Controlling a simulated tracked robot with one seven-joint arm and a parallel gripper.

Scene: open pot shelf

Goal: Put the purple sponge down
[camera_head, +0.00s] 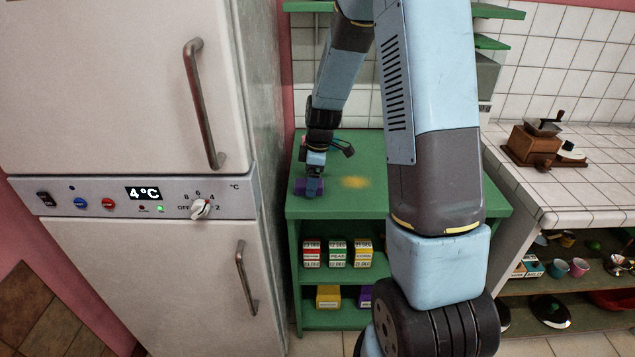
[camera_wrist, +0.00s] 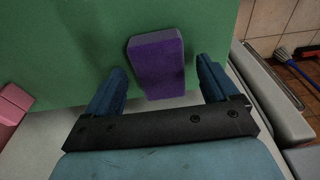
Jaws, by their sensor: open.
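The purple sponge (camera_wrist: 157,65) rests on the green shelf top between the two blue fingers of my gripper (camera_wrist: 160,88) in the wrist view. Gaps show on both sides of it, so the fingers are open and apart from it. In the head view, my gripper (camera_head: 313,184) points down at the left part of the green shelf top (camera_head: 375,207), with the purple sponge (camera_head: 301,187) at its fingertips. My gripper hides part of the sponge there.
A yellow smear (camera_head: 356,182) marks the shelf top right of the sponge. Labelled boxes (camera_head: 337,253) stand on the shelf below. A fridge (camera_head: 120,120) stands close at left. A tiled counter (camera_head: 590,185) with a coffee grinder (camera_head: 535,142) is at right.

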